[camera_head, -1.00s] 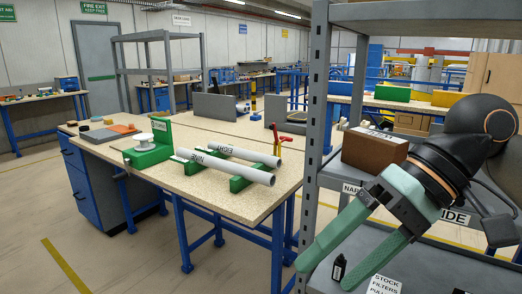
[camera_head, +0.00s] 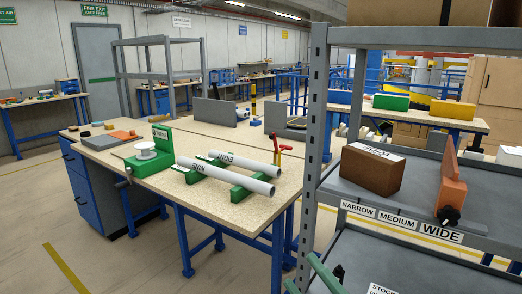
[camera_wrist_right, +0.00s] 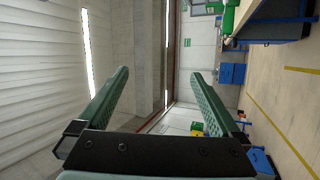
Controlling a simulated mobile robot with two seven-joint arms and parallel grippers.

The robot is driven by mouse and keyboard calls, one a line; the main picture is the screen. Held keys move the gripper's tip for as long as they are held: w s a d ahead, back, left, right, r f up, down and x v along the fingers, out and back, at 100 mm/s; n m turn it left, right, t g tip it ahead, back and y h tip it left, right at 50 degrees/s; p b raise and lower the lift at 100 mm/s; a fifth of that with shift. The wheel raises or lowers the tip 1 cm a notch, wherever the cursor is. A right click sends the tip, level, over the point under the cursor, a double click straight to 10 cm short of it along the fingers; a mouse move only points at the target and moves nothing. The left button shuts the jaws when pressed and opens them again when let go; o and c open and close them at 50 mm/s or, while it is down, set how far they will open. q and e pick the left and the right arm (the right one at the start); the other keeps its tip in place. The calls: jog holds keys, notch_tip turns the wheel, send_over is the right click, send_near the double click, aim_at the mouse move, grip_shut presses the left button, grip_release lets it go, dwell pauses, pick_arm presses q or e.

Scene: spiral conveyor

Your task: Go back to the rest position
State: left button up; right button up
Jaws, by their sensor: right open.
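My right gripper (camera_head: 312,274) shows only as green fingertips at the bottom edge of the head view, in front of the shelf rack's lower part. In the right wrist view my right gripper (camera_wrist_right: 161,76) is open, with two green fingers wide apart and nothing between them. Beyond the fingers that view shows the wall and ceiling turned sideways. My left gripper is not in view.
A grey shelf rack (camera_head: 314,130) stands close on the right, with a brown box (camera_head: 372,170) and an orange bracket (camera_head: 451,185) on its shelf. A workbench (camera_head: 225,150) in the middle carries two grey pipes on green supports. Floor at left is clear.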

jog(key=s+d+f+m+g+h+p, duration=0.1)
jog(key=s+d+f+m+g+h, duration=0.2)
jog(key=f+m, duration=0.5)
jog(key=s+d+f+m+h, duration=0.3)
jog(key=f+m+h, duration=0.25)
jog(key=f, duration=0.55)
jog(key=s+d+f+m+g+h, duration=0.2)
jog(key=s+f+m+g, duration=0.3)
jog(key=s+f, duration=0.6)
jog(key=shift+s+f+m+p, duration=0.35)
jog(key=shift+s+f+m, duration=0.05)
jog(key=shift+s+m, duration=0.35)
jog(key=shift+w+d, duration=0.1)
